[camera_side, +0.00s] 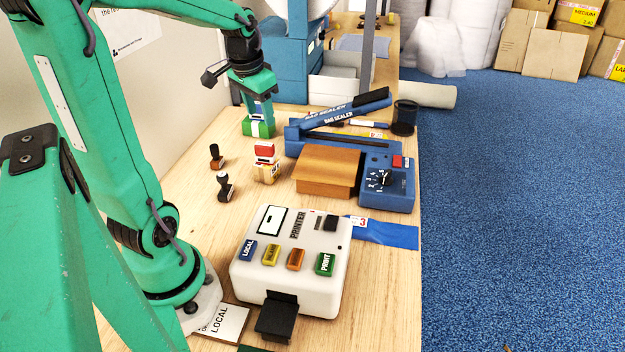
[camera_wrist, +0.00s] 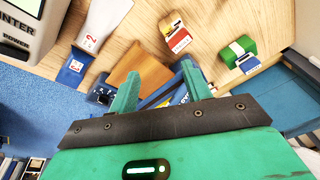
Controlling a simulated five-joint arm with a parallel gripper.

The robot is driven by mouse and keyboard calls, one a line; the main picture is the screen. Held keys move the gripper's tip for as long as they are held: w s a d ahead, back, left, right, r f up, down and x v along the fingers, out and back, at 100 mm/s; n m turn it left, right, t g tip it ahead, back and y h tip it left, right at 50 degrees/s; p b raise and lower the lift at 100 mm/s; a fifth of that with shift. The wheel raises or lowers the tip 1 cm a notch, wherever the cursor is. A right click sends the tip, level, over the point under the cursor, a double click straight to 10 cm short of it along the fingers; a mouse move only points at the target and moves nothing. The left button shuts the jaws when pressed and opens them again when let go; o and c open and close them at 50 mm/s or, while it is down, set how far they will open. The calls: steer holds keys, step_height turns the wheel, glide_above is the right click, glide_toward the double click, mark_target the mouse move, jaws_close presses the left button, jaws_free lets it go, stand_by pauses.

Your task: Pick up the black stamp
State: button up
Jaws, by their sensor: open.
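Two small dark hand stamps stand upright on the wooden table in the side view. The nearer stamp (camera_side: 225,187) is black with a pale spot on its knob. The farther stamp (camera_side: 216,158) has a dark handle and a brownish base. I do not make out either stamp in the wrist view. My gripper (camera_side: 252,88) is raised at the back of the table, beyond and to the right of both stamps. In the wrist view its two green fingers (camera_wrist: 160,85) are apart with nothing held between them.
A red-and-white labelled block (camera_side: 265,163) stands right of the stamps. A white printer (camera_side: 285,278) stands in front. Bare table surrounds the stamps.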

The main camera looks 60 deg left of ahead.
steer(key=s+a+f+n+g, duration=0.15)
steer(key=a+f, duration=0.35)
steer(key=a, duration=0.5)
steer(key=h, duration=0.1)
glide_above(214, 147)
steer(key=a, duration=0.1)
steer(key=shift+n+g, duration=0.35)
step_height(214, 147, down, 5)
steer(key=shift+a+f, duration=0.1)
steer(key=shift+f, duration=0.1)
steer(key=shift+f, duration=0.15)
steer(key=shift+f, duration=1.2)
steer(key=shift+f, duration=0.1)
steer(key=shift+w+f, duration=0.1)
steer(key=shift+f, duration=2.35)
jaws_close()
